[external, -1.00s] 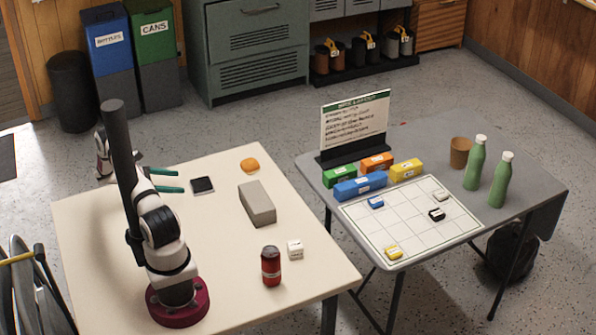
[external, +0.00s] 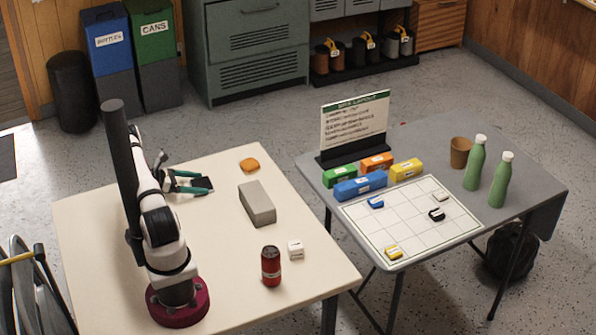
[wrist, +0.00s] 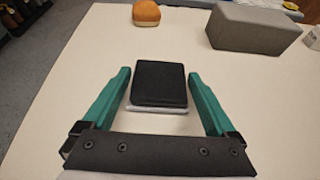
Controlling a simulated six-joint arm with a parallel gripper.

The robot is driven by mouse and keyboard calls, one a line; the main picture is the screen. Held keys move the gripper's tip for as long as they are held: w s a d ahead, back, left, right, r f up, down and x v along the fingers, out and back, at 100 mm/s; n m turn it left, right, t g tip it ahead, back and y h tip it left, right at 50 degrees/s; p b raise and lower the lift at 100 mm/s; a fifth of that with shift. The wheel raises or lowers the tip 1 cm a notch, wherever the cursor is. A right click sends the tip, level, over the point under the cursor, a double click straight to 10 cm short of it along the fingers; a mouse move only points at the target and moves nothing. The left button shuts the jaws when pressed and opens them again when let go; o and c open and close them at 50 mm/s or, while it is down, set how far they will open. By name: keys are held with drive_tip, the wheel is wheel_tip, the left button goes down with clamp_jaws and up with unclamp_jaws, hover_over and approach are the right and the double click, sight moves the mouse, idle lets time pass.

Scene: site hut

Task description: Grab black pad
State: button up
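The black pad (wrist: 160,82) lies on the cream table in the wrist view, between the two green fingers and a little forward of the gripper's dark palm. A thin pale layer shows under its near edge. My gripper (wrist: 160,78) is open, with a gap between each finger and the pad. In the external view my gripper (external: 192,184) is low over the table, with its fingers reaching around the black pad (external: 204,182), which is partly hidden by them.
A grey block (external: 257,203) and an orange bun-like object (external: 249,165) lie to the right of the pad. A red can (external: 271,266) and a white cube (external: 295,249) stand nearer the table's right edge. The table's middle is clear.

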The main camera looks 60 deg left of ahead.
drive_tip(key=shift+c, duration=1.1)
drive_tip(key=shift+r, duration=0.1)
